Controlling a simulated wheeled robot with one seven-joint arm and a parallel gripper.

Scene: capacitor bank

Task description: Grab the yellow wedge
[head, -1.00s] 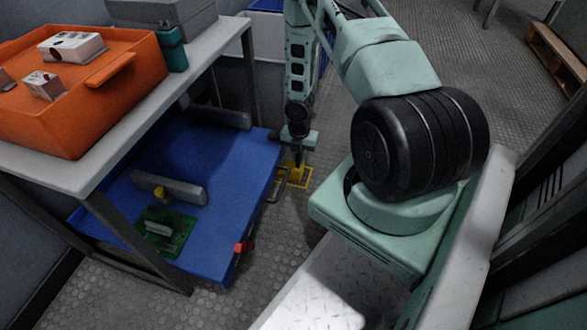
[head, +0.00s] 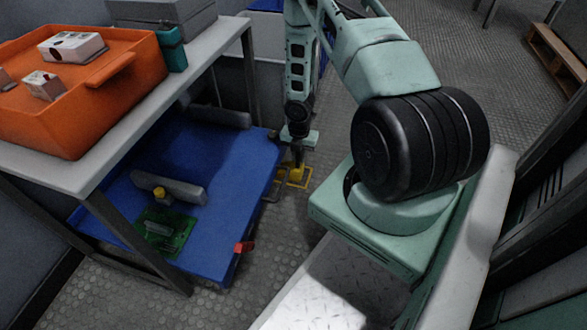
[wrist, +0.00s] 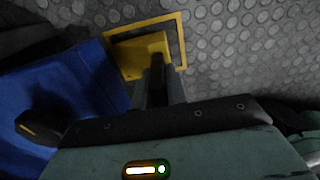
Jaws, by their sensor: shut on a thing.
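The yellow wedge (head: 298,172) is low by the floor, just right of the blue platform, inside a yellow square outline on the floor. In the wrist view the yellow wedge (wrist: 141,55) lies at the tips of my gripper (wrist: 157,65). My gripper (head: 297,160) points down in the head view, with its fingers shut on the wedge. The fingers cover part of the wedge. I cannot tell whether the wedge touches the floor.
The blue platform (head: 225,165) stands close on the left, under a table (head: 130,135) bearing an orange bin (head: 110,100). A green circuit board (head: 165,232) lies on the platform. The yellow floor outline (wrist: 181,45) surrounds the wedge.

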